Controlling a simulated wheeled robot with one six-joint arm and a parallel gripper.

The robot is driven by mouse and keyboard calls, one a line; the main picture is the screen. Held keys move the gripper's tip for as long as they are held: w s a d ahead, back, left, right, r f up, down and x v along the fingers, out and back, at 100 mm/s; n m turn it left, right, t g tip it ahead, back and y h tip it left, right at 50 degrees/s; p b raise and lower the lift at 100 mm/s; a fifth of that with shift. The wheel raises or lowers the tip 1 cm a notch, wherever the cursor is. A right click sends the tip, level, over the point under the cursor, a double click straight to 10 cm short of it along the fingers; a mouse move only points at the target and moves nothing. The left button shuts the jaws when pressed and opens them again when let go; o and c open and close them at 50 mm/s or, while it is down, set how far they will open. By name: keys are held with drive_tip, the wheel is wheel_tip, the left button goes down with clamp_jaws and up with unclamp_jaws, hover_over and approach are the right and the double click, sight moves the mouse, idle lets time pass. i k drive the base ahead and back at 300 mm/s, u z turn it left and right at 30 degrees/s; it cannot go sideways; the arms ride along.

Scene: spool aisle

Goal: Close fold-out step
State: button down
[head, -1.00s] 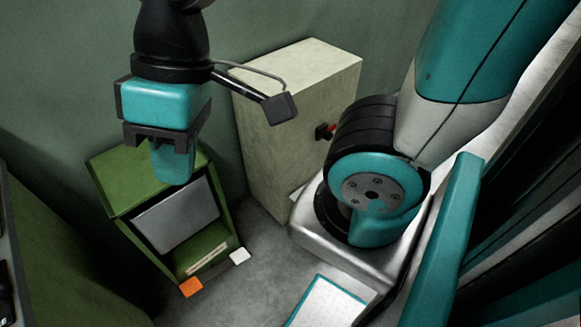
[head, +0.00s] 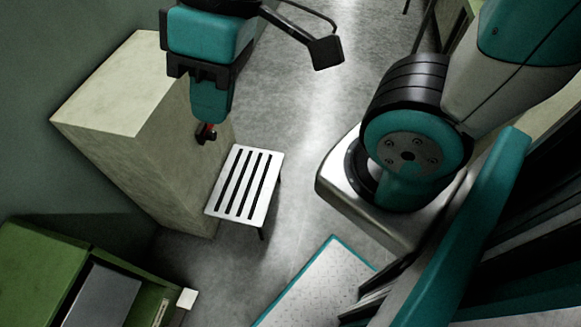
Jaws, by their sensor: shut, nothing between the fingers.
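The fold-out step (head: 246,183) is a light slatted panel with dark slots. It stands folded out, roughly level, from the side of a beige cabinet (head: 165,175), with a dark leg below its near edge. A small red and black part (head: 206,133) sits on the cabinet's side above the step. My gripper (head: 210,112) is teal and black, points down and is shut and empty. In the picture it overlaps the cabinet's upper edge, above and left of the step. I cannot tell whether it touches anything.
A green open-fronted box (head: 42,262) with a grey panel stands at the lower left. A white patterned plate with a teal edge (head: 322,285) is at the bottom. Open grey floor (head: 310,120) lies right of the step and beyond it.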

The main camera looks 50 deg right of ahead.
sight(243, 190)
drive_tip(key=z, duration=1.1)
drive_tip(key=k, duration=0.75)
drive_tip(key=z, duration=0.35)
